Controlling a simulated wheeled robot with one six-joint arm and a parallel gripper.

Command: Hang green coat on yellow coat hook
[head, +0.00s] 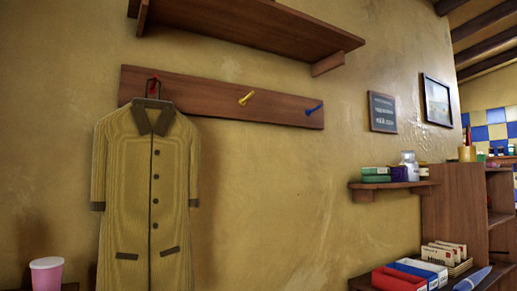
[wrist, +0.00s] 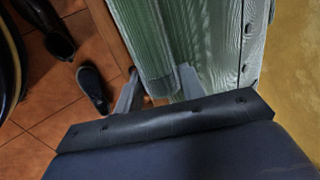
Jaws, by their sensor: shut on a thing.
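The yellow coat hook (head: 246,98) is the middle peg on a wooden rail in the head view, and it is bare. In the wrist view the green coat (wrist: 210,35), pale and striped with dark buttons, fills the upper middle. My gripper (wrist: 160,88) is shut on the green coat, with its fingers on either side of a strip of cloth. The head view shows neither my gripper nor the green coat. The coat's upper end lies outside the wrist view.
A yellowish coat (head: 130,180) hangs from the red hook (head: 153,83) left of the yellow one. The blue hook (head: 314,109) is bare. A wooden shelf (head: 245,28) juts out above the rail. Dark shoes (wrist: 93,88) stand on the tiled floor (wrist: 35,95).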

